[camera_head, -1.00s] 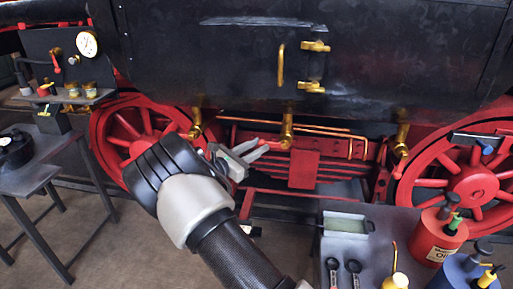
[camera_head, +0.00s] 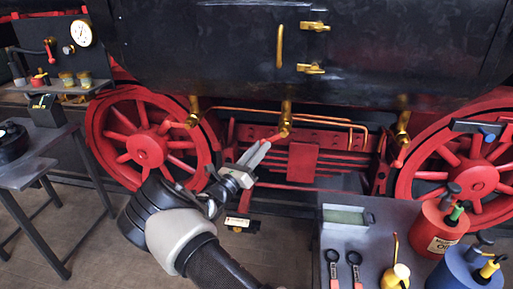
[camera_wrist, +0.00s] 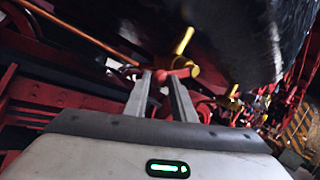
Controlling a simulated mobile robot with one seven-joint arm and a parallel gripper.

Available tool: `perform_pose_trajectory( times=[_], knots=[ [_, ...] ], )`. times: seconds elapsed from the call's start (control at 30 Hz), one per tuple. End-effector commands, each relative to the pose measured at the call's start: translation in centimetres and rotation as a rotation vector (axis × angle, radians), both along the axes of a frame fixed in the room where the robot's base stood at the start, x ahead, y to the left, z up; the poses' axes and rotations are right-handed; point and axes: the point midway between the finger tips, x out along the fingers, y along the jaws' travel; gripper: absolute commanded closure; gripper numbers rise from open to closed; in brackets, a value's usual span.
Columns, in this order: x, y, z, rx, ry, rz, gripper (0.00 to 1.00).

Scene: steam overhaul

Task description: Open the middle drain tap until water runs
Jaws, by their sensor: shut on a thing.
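The middle drain tap (camera_head: 286,118) is a brass fitting hanging under the black boiler. It has a short red lever (camera_head: 273,138) pointing left. My gripper (camera_head: 263,148) reaches up from below, with its fingertips shut on the red lever. In the wrist view the two grey fingers (camera_wrist: 160,92) close on the red lever (camera_wrist: 178,72), with the brass tap (camera_wrist: 184,42) just beyond. The fingertips hide part of the lever. I see no water below the tap.
Similar brass taps hang at left (camera_head: 193,112) and right (camera_head: 402,126). Red spoked wheels (camera_head: 147,149) stand either side. A grey bench (camera_head: 335,240) at front right holds tools and oil cans (camera_head: 437,232). A gauge panel (camera_head: 52,45) is at upper left.

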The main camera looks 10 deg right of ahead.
Motion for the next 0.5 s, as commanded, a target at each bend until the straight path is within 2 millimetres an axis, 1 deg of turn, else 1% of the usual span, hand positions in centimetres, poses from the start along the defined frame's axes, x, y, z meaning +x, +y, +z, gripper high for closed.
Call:
perform_pose_trajectory(
  times=[0.2, 0.5],
  knots=[
    [-0.07, -0.81, -0.76, -0.101, 0.034, -0.001, 1.00],
    [-0.14, -1.16, -1.00, -0.150, 0.051, -0.002, 1.00]
  ],
)
